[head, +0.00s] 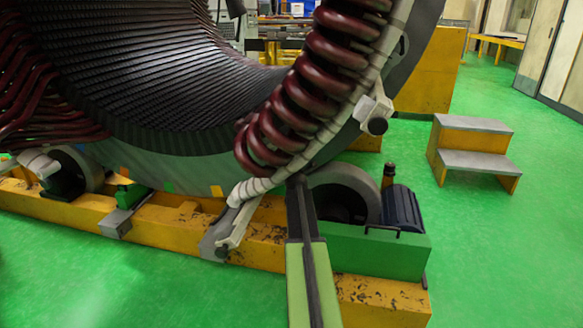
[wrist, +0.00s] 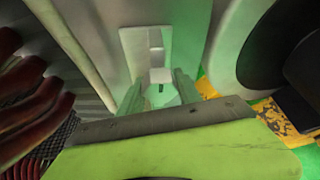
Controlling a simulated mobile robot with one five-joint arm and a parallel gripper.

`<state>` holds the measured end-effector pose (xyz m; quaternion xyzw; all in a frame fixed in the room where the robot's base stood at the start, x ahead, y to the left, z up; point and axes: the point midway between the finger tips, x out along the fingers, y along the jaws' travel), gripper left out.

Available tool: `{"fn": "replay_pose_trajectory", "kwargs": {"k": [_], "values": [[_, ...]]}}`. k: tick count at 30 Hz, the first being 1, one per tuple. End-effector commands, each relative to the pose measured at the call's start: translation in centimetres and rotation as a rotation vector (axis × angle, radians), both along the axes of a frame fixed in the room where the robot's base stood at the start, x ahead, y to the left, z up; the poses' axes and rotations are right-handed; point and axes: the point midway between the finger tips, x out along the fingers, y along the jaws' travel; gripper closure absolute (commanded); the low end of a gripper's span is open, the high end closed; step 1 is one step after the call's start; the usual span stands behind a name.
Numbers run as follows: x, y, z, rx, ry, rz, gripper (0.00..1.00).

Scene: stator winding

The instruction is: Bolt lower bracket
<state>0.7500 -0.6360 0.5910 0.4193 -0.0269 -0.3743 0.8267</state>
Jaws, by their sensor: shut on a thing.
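My gripper (wrist: 159,92) shows in the wrist view, its two pale green fingers shut on a small pale piece with a dark slot (wrist: 161,88). Just beyond it, a white bracket plate (wrist: 150,45) with a raised block stands against the grey stator side. Whether the held piece touches the plate I cannot tell. In the head view, my arm reaches up to the stator ring's lower edge, right of the lower white bracket (head: 236,222) under the coil end. My fingers are not discernible there. Another white bracket (head: 374,112) sits higher on the ring.
Dark red coils (head: 290,115) curve along the stator close to my arm. The ring rests on rollers (head: 345,195) over a yellow base beam (head: 180,232). Yellow steps (head: 470,150) stand farther right on open green floor.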

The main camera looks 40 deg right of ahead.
Motion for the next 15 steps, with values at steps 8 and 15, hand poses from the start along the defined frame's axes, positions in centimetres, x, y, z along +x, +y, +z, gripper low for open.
{"fn": "replay_pose_trajectory", "kwargs": {"k": [8,15], "values": [[0.04,0.10,-0.18,0.049,-0.085,0.000,1.00],[0.03,0.11,-0.30,0.145,-0.238,-0.001,1.00]]}}
